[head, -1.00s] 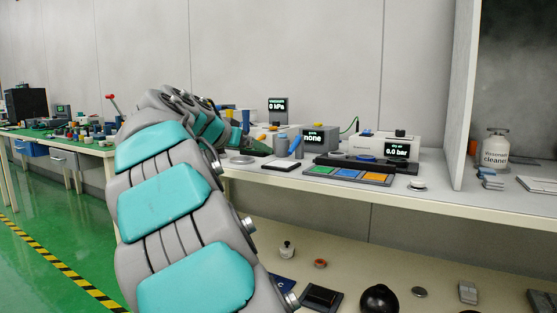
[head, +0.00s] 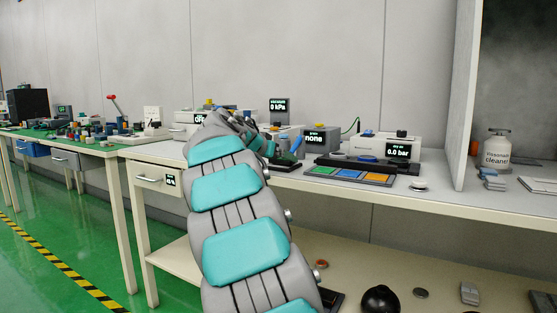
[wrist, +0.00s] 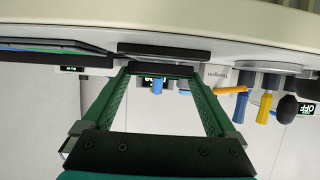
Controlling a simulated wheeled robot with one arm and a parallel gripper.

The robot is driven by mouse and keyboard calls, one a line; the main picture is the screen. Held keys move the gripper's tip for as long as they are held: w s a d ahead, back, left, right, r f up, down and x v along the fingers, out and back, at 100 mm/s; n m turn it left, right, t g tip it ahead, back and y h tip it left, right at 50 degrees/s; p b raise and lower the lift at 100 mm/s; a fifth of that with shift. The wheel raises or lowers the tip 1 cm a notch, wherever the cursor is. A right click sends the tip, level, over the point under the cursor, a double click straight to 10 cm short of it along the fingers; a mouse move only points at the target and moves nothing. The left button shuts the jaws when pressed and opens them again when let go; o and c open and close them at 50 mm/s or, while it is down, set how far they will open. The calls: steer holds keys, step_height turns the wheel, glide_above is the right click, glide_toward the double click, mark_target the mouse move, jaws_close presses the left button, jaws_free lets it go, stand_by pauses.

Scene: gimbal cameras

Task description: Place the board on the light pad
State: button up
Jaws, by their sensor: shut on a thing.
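My gripper (wrist: 160,72) shows two green fingers in the wrist view. They are shut on a thin dark piece (wrist: 160,66) spanning the fingertips, seen edge-on, which I take to be the board. A flat dark-edged slab (wrist: 165,50) lies on the bench just beyond the fingertips, apparently the light pad. In the head view my gripper (head: 286,158) is low over the bench, left of the three-coloured tray. It hides most of the pad there, and the board cannot be made out.
The tray (head: 348,176) with green, blue and orange panels lies right of my gripper. Behind stand a box reading "none" (head: 319,138) and a gauge box reading "0.0 bar" (head: 398,150). Coloured-handled tools (wrist: 263,105) stand at the right in the wrist view. A vertical partition (head: 463,100) is farther right.

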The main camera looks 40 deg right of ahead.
steer(key=shift+f, duration=0.2)
steer(key=o, duration=1)
steer(key=shift+r, duration=0.15)
steer(key=v, duration=1.2)
